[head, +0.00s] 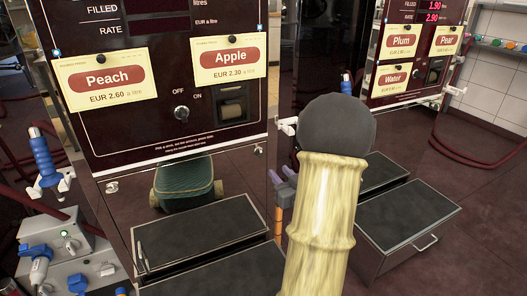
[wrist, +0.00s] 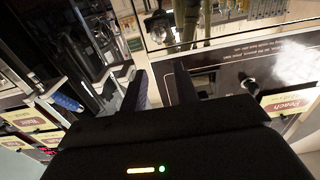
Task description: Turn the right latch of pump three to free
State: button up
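The near pump (head: 180,145) has Peach and Apple cards and an OFF/ON knob (head: 181,113). A second pump (head: 390,95), with Plum, Pear and Water cards, stands at the right. No pump number is readable. Small pale fittings show at the near pump's lower left (head: 112,187) and lower right (head: 258,151); I cannot tell whether they are latches or how they are turned. In the wrist view my gripper (wrist: 162,82) is open, its two dark fingers apart with nothing clearly held, facing the pump fronts. My yellow arm hides much of the space between the pumps in the head view.
A dark-topped box (head: 205,228) stands below the near pump, and a drawer-like box (head: 407,215) below the second. Blue nozzles (head: 43,160) and grey boxes are at the left. A dark red hose (head: 470,160) hangs at the right above open floor.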

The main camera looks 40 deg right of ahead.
aim_at(261, 151)
jog(key=b+x, duration=0.2)
jog(key=x, duration=1)
jog(key=shift+f, duration=0.1)
grip_shut()
